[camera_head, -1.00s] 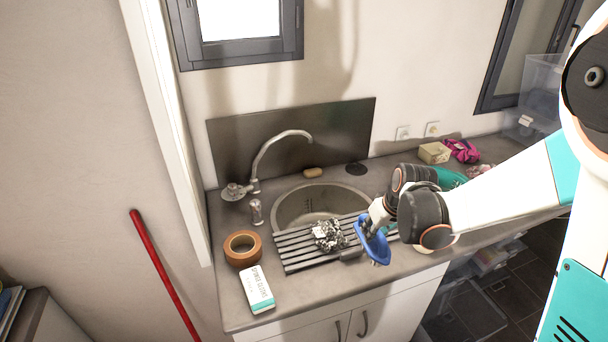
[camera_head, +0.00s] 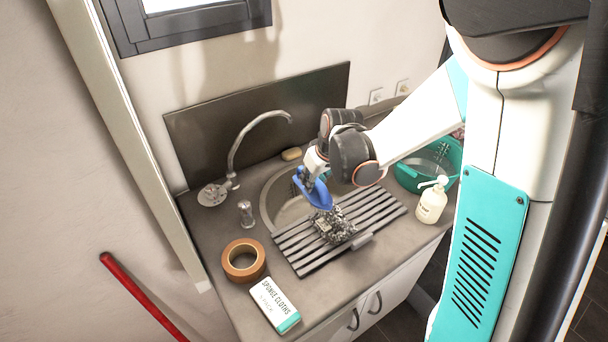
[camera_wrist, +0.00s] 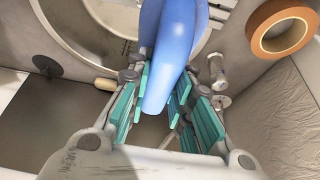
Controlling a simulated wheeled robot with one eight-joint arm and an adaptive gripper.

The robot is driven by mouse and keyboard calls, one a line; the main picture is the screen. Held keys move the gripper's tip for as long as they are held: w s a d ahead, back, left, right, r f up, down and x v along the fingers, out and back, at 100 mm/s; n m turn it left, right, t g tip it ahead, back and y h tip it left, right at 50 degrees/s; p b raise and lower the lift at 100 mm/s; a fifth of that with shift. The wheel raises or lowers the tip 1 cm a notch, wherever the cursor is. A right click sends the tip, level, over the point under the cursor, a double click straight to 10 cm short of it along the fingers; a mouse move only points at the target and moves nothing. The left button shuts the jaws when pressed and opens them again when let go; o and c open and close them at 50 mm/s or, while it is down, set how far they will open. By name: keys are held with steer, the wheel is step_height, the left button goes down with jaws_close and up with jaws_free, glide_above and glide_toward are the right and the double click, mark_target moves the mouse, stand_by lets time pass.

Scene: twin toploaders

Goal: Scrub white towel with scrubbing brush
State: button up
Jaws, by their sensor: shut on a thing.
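My gripper (camera_head: 306,178) is shut on the blue scrubbing brush (camera_head: 319,194). In the wrist view, the teal finger pads of my gripper (camera_wrist: 158,92) sit on both sides of the brush's blue handle (camera_wrist: 168,40). In the head view, the brush is tilted and appears just above a crumpled, mottled grey-and-white thing (camera_head: 334,228) on the slatted rack (camera_head: 384,206). I cannot tell whether they touch. No plain white towel is clearly visible, and I cannot tell whether the crumpled thing is the towel. The bristles are hidden.
The rack lies across the front of the round sink (camera_head: 284,214). A curved faucet (camera_head: 236,150) stands behind. Brown tape (camera_head: 244,272) and a sponge cloths box (camera_head: 276,306) are at front left. A white pump bottle (camera_head: 431,203) and teal basin (camera_head: 410,180) are at right.

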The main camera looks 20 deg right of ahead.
steer(key=shift+s+d+f+b, duration=0.15)
steer(key=shift+f+b, duration=0.15)
steer(key=shift+f, duration=0.15)
step_height(320, 180, down, 7)
steer(key=b, duration=0.5)
steer(key=shift+r, duration=0.15)
steer(key=shift+f+b, duration=0.65)
steer(key=shift+f, duration=0.1)
stand_by(0.4)
steer(key=shift+s+d+r, duration=0.1)
steer(key=shift+s+d, duration=0.2)
steer(key=shift+s, duration=0.55)
steer(key=shift+s+d+r, duration=0.1)
steer(key=shift+s+d, duration=0.15)
steer(key=shift+s, duration=0.6)
steer(key=shift+s+d+f+b, duration=0.1)
steer(key=shift+s+d+b, duration=0.15)
steer(key=shift+s, duration=0.6)
steer(key=shift+s+d+f+b, duration=0.1)
steer(key=shift+s+d+b, duration=0.15)
steer(key=shift+s, duration=0.6)
steer(key=shift+w+a+r, duration=0.1)
steer(key=shift+w+a, duration=0.1)
steer(key=shift+w, duration=0.45)
steer(key=shift+w+a, duration=0.2)
steer(key=shift+w, duration=0.4)
steer(key=shift+w+a+r, duration=0.1)
steer(key=shift+w+a, duration=0.1)
steer(key=shift+w, duration=0.45)
